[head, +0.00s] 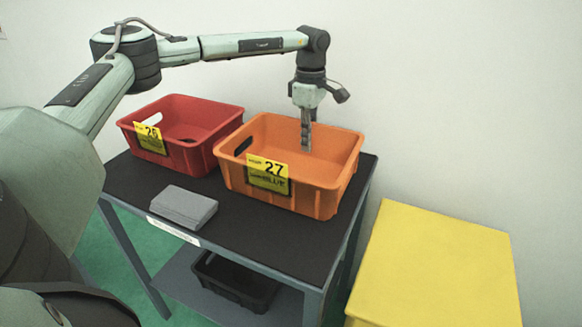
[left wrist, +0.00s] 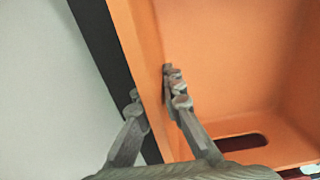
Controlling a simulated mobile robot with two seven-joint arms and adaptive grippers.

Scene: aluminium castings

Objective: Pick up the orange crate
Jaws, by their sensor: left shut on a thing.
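The orange crate (head: 312,197) stands upright on the dark table top, with a yellow label reading 27 on its front. It looks empty where I can see inside. My left gripper (head: 307,138) reaches down from above at the crate's far wall. In the left wrist view my left gripper (left wrist: 154,103) has one finger outside and one inside the orange crate's wall (left wrist: 147,60), shut on that wall. In the head view the crate's far wall hides the outer finger. My right gripper is not in view.
A red crate (head: 190,162) labelled 26 stands close on the left. A grey flat block (head: 184,206) lies in front on the table (head: 270,238). A black crate (head: 235,285) is on the lower shelf. A yellow box (head: 435,265) stands right; a pale wall is behind.

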